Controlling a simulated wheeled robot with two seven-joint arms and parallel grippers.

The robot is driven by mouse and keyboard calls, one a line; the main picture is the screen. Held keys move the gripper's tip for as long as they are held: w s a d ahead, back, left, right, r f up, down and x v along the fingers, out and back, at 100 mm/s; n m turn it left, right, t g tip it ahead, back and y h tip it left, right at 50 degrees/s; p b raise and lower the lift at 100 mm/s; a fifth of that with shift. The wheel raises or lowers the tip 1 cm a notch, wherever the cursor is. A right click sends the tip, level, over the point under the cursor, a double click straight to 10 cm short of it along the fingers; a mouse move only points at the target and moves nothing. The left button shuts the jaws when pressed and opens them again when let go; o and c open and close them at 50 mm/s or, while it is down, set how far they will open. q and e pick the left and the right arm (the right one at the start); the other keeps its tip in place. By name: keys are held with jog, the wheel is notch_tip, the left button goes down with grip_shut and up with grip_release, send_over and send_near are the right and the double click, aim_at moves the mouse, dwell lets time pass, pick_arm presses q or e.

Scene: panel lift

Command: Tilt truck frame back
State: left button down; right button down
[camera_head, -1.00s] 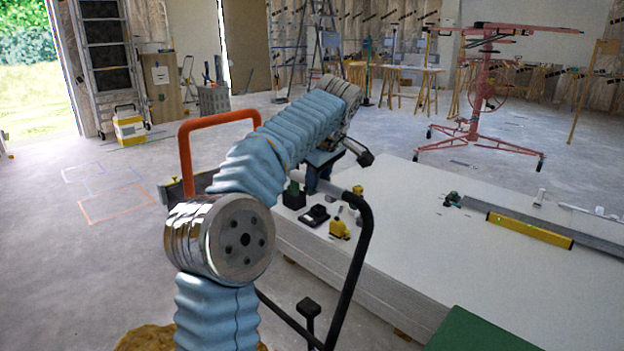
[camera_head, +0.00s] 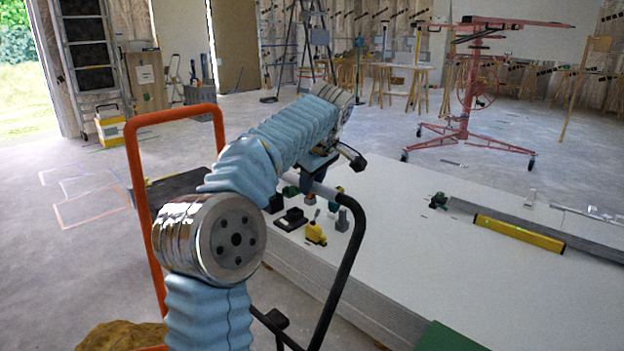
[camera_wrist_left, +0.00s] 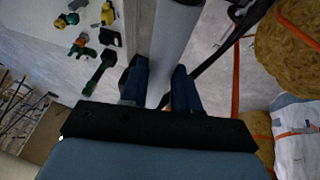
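The truck frame shows as a tall orange loop (camera_head: 137,170) at left, partly hidden by my left arm, and a black curved bar (camera_head: 345,265) with a grey tube (camera_head: 325,191) at its top. My left gripper (camera_head: 318,176) is at this grey tube, mostly hidden by its own wrist. In the left wrist view the dark blue fingers (camera_wrist_left: 159,92) lie close on either side of the grey tube (camera_wrist_left: 176,35), so they appear shut on it. My right gripper is in no view.
A stack of white panels (camera_head: 420,250) lies right of the frame with small tools, a yellow level (camera_head: 518,233) and a green sheet (camera_head: 447,338) on it. Brown rolls (camera_wrist_left: 288,40) lie beside the truck. A red panel lift (camera_head: 465,95) stands behind.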

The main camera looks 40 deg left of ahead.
pick_arm(q)
jog(key=shift+d+f, duration=0.15)
jog(key=shift+f, duration=0.35)
jog(key=c, duration=0.8)
grip_release()
jog(key=shift+w, duration=0.2)
jog(key=shift+s+r, duration=0.1)
jog(key=shift+r, duration=0.25)
jog(key=p+v, duration=0.3)
jog(key=v, duration=1)
jog(key=shift+r+p, duration=0.15)
jog(key=shift+p, duration=0.15)
